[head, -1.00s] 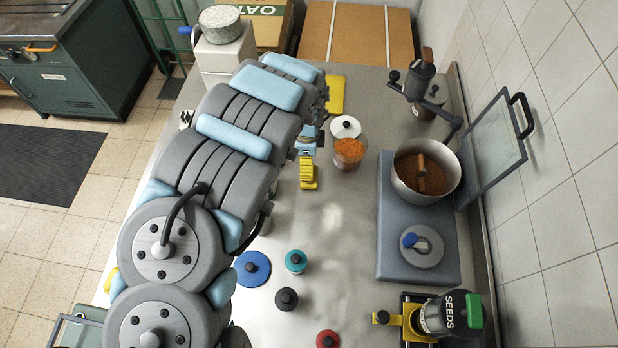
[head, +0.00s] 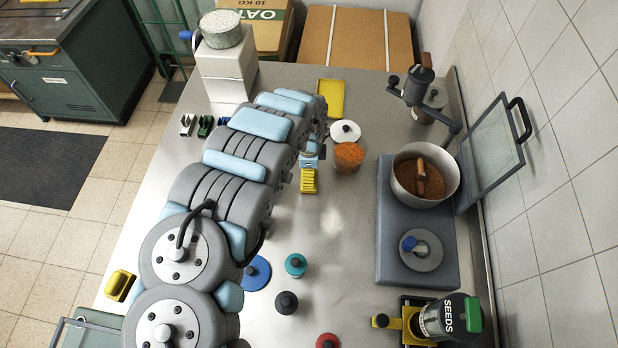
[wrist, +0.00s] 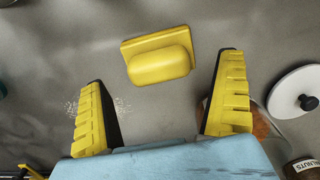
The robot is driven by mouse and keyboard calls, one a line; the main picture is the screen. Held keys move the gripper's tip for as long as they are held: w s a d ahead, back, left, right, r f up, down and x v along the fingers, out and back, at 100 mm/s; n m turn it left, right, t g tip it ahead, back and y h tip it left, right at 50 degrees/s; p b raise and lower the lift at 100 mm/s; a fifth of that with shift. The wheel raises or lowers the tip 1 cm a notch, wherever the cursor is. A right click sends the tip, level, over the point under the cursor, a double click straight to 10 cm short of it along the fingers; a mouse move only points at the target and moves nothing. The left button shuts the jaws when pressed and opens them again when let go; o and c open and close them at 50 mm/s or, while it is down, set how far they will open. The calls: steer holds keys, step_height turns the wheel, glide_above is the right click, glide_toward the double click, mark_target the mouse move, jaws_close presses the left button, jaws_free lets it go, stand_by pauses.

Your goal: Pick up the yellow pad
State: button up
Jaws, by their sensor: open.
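In the wrist view a yellow pad (wrist: 160,58), a rounded block on a flat yellow plate, lies on the grey table. It is beyond the fingertips and between their lines, apart from both. My gripper (wrist: 165,95) is open and empty, with ridged yellow fingers and dark inner faces. In the head view my gripper (head: 309,180) shows only in part, left of the orange-filled jar (head: 349,156); my arm appears to hide this pad. Another yellow block (head: 121,285) lies at the table's left edge, and a flat yellow tray (head: 331,98) lies at the back.
A white lid with a black knob (wrist: 295,92) and the jar are close to the right finger in the wrist view. A pot (head: 424,175) stands on a grey slab at right. Blue (head: 256,272), teal (head: 295,265) and black (head: 286,302) knobbed discs lie in front.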

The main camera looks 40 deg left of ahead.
steer(key=shift+f, duration=1)
steer(key=c, duration=1.2)
